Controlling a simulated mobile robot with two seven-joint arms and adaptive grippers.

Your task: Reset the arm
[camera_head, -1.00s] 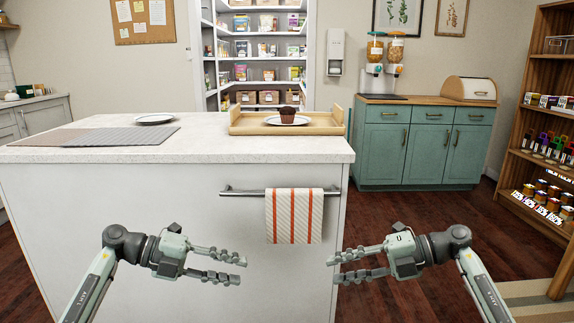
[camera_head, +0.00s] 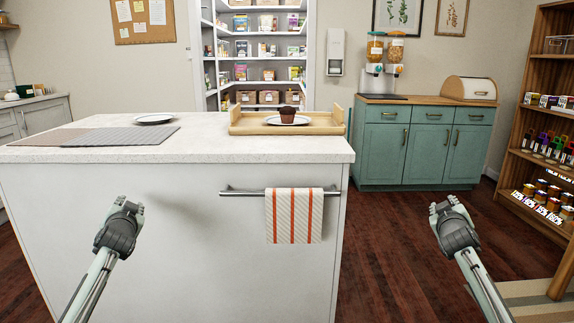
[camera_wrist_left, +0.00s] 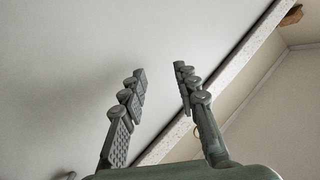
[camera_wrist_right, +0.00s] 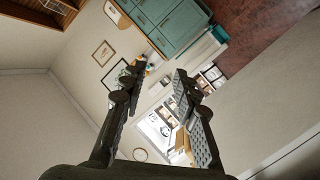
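My left gripper (camera_head: 128,207) is in front of the white island at the left of the head view, its arm coming up from the lower left. In the left wrist view its two fingers (camera_wrist_left: 160,85) stand apart with nothing between them. My right gripper (camera_head: 446,208) is at the right of the head view, over the dark wood floor. In the right wrist view its fingers (camera_wrist_right: 158,85) are also apart and empty. Both grippers are foreshortened in the head view, so their fingers are hard to make out there.
The white island (camera_head: 110,225) stands in front, with a striped towel (camera_head: 294,216) on its rail. On top are a wooden tray (camera_head: 246,126) with a plated muffin (camera_head: 287,114), and grey mats (camera_head: 120,137). A teal cabinet (camera_head: 422,150) and a wooden shelf (camera_head: 540,130) stand right.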

